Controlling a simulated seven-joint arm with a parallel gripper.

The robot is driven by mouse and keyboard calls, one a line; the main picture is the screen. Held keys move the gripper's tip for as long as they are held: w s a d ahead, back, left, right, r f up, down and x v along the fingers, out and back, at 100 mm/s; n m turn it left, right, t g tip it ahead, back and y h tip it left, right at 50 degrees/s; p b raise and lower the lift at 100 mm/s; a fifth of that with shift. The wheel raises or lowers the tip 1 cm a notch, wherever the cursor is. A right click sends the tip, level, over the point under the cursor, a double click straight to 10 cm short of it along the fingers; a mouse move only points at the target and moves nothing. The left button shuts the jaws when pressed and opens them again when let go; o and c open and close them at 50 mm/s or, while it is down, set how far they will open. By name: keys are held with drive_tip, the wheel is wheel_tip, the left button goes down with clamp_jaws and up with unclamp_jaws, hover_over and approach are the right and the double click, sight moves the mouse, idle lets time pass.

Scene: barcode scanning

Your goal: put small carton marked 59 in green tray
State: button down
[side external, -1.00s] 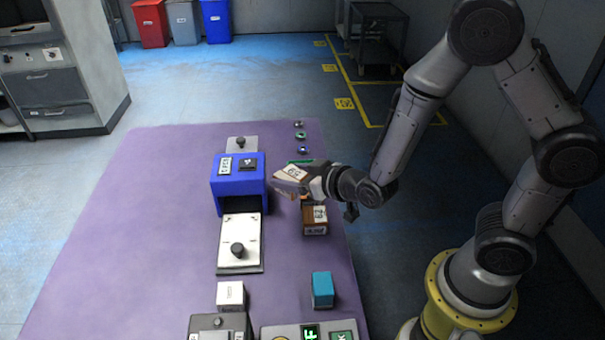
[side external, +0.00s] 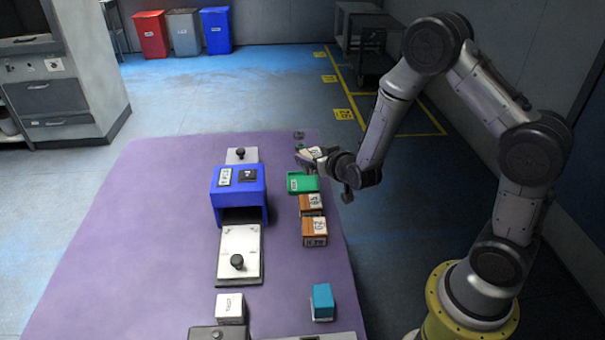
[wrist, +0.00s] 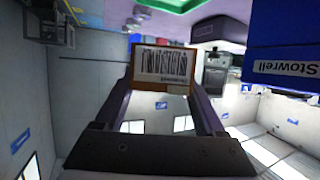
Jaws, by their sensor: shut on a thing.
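My gripper (side external: 312,158) is shut on a small carton (wrist: 160,68). In the wrist view the carton sits between the two fingertips (wrist: 160,88), its white barcode label facing the camera and brown card at its edge. In the side view the held carton (side external: 318,153) is small, and I cannot read its number now. The green tray (side external: 303,184) stands on the purple table, just below my gripper in the picture. A green edge (wrist: 188,5) shows at the top of the wrist view. The carton appears raised above the tray's far side; its exact height is unclear.
Two brown cartons (side external: 311,205) (side external: 314,232) stand in front of the tray. A blue scanner housing (side external: 238,195) with a white plate (side external: 240,255) is to the left. A white box (side external: 230,308) and a teal block (side external: 322,302) are nearer. The purple table (side external: 120,240) is clear at left.

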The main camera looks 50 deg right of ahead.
hover_over(303, 184)
wheel_tip(303, 184, down, 5)
drive_tip(key=shift+a+f, duration=0.1)
drive_tip(key=shift+f, duration=1.65)
drive_tip(key=shift+f, duration=0.15)
unclamp_jaws()
